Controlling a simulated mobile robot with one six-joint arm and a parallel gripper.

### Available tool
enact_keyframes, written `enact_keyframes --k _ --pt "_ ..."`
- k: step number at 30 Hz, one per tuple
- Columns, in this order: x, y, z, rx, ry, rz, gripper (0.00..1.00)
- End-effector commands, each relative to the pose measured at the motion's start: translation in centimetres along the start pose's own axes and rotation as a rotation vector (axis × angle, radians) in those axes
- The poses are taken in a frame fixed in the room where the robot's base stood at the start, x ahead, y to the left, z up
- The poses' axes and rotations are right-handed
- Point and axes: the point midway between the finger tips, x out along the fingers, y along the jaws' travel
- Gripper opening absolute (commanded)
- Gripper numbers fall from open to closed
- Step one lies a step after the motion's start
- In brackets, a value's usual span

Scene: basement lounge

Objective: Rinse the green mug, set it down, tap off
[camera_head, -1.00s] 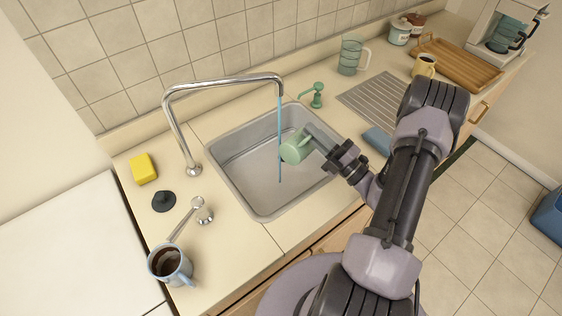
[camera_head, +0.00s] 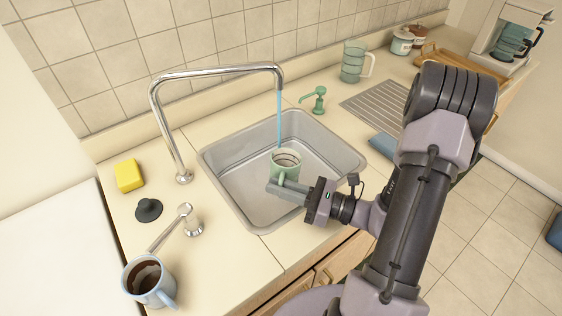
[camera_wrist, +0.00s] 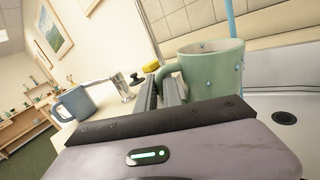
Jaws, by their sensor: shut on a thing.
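The green mug (camera_head: 287,166) is upright over the sink (camera_head: 236,163), its opening facing up. My gripper (camera_head: 283,189) is shut on its handle. In the wrist view the mug (camera_wrist: 206,85) has water drops on its outside, and the fingers (camera_wrist: 162,92) meet at the handle. The tap (camera_head: 222,71) is running. Its blue water stream (camera_head: 279,118) comes down at the mug's opening; in the wrist view the stream (camera_wrist: 230,18) goes behind the rim. The tap's lever (camera_head: 168,229) points toward the front left of the counter.
A blue mug (camera_head: 148,282) with dark contents stands at the counter's front left. A black stopper (camera_head: 148,210) and yellow sponge (camera_head: 129,175) lie left of the sink. A green soap pump (camera_head: 318,100), glass pitcher (camera_head: 353,62) and ribbed drainboard (camera_head: 385,108) are at the right. The drainboard's visible part is bare.

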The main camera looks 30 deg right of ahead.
Motion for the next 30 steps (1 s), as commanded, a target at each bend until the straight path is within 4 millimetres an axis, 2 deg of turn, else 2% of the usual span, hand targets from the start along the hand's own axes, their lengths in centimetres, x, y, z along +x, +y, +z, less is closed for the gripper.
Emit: enact_keyframes --k 3,10,14,21,30 --pt "0.3 1.0 -0.5 -0.148 0.049 0.002 0.00" --pt "0.3 1.0 -0.3 -0.154 0.050 0.001 0.00" --pt "0.4 1.2 1.1 -0.153 0.050 0.001 0.00" --pt "0.6 1.8 4.8 -0.152 0.049 0.001 0.00" --pt "0.6 1.7 4.5 -0.150 0.049 0.001 0.00"
